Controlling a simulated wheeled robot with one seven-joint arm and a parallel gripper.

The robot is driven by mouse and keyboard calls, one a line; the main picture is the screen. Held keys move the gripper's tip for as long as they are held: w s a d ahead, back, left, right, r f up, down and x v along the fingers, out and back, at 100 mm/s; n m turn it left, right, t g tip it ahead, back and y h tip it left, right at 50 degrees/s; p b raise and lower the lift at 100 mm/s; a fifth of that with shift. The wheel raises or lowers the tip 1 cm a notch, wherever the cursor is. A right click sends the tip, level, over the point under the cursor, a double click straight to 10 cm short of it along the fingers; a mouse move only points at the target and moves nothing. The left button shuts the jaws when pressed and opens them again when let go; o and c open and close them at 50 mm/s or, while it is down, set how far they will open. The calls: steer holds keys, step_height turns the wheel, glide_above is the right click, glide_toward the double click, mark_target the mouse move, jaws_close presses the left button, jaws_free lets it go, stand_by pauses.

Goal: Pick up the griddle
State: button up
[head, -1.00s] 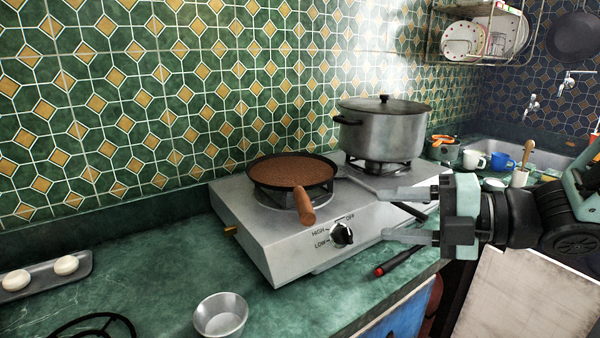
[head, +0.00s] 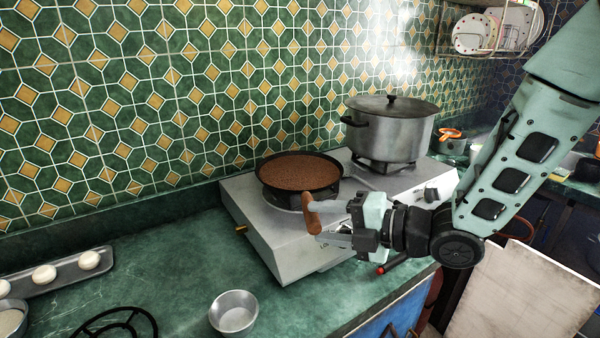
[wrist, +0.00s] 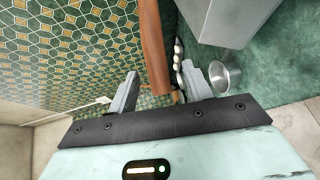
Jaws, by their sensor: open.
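The griddle (head: 300,171) is a round dark pan with a brown surface, resting on the left burner of the gas hotplate (head: 262,222). Its wooden handle (head: 311,213) points toward the front. My gripper (head: 318,219) is at the handle, reaching in from the right. In the wrist view the handle (wrist: 155,50) runs down between the two open fingers of my gripper (wrist: 160,85). I cannot tell whether either finger touches it.
A lidded steel pot (head: 390,130) stands on the right burner, with steam above it. A small metal bowl (head: 233,313) sits on the counter in front. A tray with white round pieces (head: 60,272) lies at the left. The counter between is clear.

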steer(key=p+x, duration=0.1)
steer(key=x, duration=0.3)
steer(key=shift+s+a, duration=0.1)
steer(key=shift+a, duration=0.15)
jaws_close()
steer(key=shift+r, duration=0.2)
